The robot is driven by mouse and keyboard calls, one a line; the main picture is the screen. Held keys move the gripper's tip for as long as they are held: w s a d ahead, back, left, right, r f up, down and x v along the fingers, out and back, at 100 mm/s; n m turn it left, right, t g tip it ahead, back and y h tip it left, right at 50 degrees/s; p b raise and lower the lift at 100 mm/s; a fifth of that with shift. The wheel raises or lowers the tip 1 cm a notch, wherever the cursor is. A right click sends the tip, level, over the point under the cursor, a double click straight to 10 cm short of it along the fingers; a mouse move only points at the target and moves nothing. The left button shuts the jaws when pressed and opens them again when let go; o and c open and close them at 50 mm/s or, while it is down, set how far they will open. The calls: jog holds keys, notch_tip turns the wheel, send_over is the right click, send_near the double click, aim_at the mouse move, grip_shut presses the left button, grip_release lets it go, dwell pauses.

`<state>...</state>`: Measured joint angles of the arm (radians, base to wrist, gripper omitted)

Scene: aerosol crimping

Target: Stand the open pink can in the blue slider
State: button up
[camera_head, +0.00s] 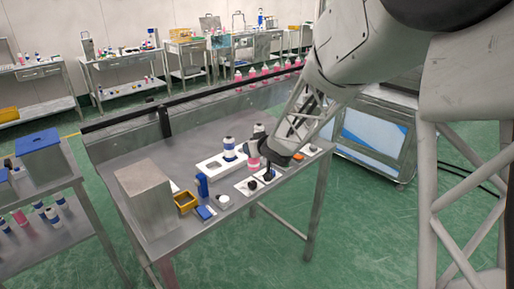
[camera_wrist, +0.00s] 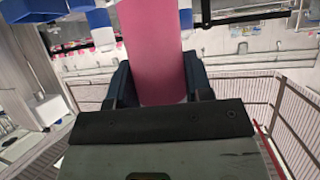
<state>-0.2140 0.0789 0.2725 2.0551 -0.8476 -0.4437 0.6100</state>
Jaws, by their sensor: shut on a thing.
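My gripper (camera_wrist: 160,88) is shut on the pink can (camera_wrist: 152,45), which stands between the two dark fingers in the wrist view. In the head view the pink can (camera_head: 253,162) shows as a small pink patch beside my gripper (camera_head: 262,160), over the workbench. Its top end and base are hard to make out. An upright blue part (camera_head: 202,185) stands left of the can on the bench, with a low blue and white block (camera_head: 205,212) in front of it. I cannot tell which of these is the blue slider.
A white holder plate (camera_head: 210,168) with a blue and white can (camera_head: 229,148) is behind the pink can. A conveyor with pink bottles (camera_head: 264,70) runs behind.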

jog(key=shift+w+d, duration=0.1)
jog(key=shift+d, duration=0.05)
jog(key=shift+w+d+r, duration=0.35)
jog(key=shift+w+d, duration=0.05)
jog(key=shift+d, duration=0.25)
jog(key=d+r+n+g+y, duration=0.1)
jog(key=d+n+g+y, duration=0.2)
jog(key=d, duration=0.7)
jog(key=shift+w+d+r+n, duration=0.15)
jog(key=shift+w+d+n, duration=0.25)
jog(key=shift+n, duration=0.3)
jog(key=w+a+f, duration=0.1)
jog(key=w+a, duration=0.1)
jog(key=w, duration=1.4)
jog(key=shift+f, duration=0.25)
jog(key=shift+f, duration=0.15)
jog(key=shift+f, duration=1.6)
